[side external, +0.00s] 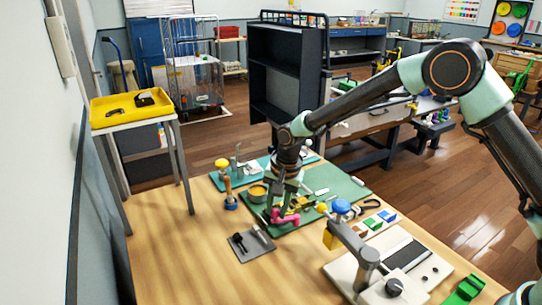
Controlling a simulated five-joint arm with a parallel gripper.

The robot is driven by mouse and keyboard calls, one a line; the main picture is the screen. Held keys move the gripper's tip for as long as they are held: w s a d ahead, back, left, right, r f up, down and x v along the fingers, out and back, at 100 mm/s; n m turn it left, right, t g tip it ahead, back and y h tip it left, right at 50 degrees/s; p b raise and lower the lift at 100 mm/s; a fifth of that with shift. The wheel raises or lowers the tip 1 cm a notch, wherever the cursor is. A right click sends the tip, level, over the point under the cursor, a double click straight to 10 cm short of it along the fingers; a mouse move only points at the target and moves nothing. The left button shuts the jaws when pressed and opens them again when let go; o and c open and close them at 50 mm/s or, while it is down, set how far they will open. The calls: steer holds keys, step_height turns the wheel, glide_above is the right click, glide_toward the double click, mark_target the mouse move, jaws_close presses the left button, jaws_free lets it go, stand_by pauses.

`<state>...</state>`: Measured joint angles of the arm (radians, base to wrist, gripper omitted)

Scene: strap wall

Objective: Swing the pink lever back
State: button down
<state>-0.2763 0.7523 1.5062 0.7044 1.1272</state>
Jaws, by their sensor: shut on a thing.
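The pink lever (286,218) is a small bright pink piece low over the green mat (341,187) on the wooden table. My gripper (275,205) comes down from above and is shut on the pink lever, its fingers at the lever's upper left part. The fingers and the lever's base are small here, and my gripper partly hides what stands behind them.
A yellow round container (257,192) and a wooden-handled tool (228,186) stand left of my gripper. A dark grey plate with small parts (251,243) lies in front. A white device with a post (367,262) stands to the right. The front left tabletop is clear.

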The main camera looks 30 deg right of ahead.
steer(key=shift+s+d+f, duration=0.2)
steer(key=shift+d, duration=0.1)
steer(key=c, duration=0.6)
jaws_free()
steer(key=shift+c, duration=0.2)
steer(key=shift+a, duration=0.1)
steer(key=shift+w+r, duration=0.1)
steer(key=shift+a+r, duration=0.1)
steer(key=shift+r, duration=0.35)
step_height(320, 180, up, 11)
steer(key=s, duration=0.2)
steer(key=shift+d, duration=0.35)
